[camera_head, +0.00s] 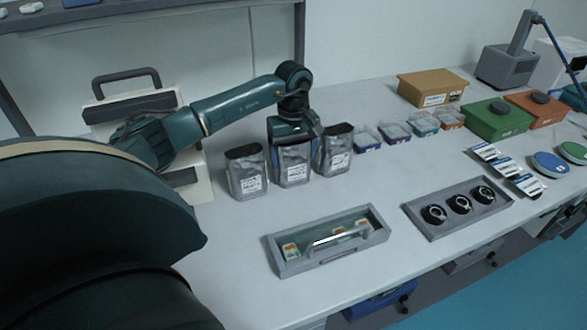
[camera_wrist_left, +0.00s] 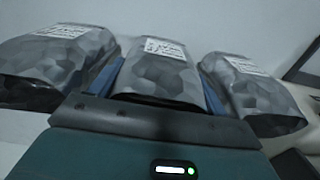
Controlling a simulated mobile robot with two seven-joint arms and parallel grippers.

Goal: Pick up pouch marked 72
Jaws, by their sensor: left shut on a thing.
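Three grey pouches with white labels stand in a row on the table: a left pouch (camera_head: 246,172), a middle pouch (camera_head: 293,163) and a right pouch (camera_head: 335,149). The print on the labels is too small to read, so I cannot tell which is marked 72. My left gripper (camera_head: 292,139) comes down from above and is shut on the middle pouch, which also shows between the blue fingers in the left wrist view (camera_wrist_left: 160,75). The other two pouches stand close on either side of the fingers. I cannot tell whether the middle pouch is clear of the table. My right gripper is not in view.
A grey tray with a clear lid and handle (camera_head: 285,268) lies in front of the pouches. A second tray (camera_head: 415,212) holds round black items. Small tubs (camera_head: 397,133), a cardboard box (camera_head: 428,87) and a green box (camera_head: 490,121) stand to the right. A beige case (camera_head: 190,181) stands at left.

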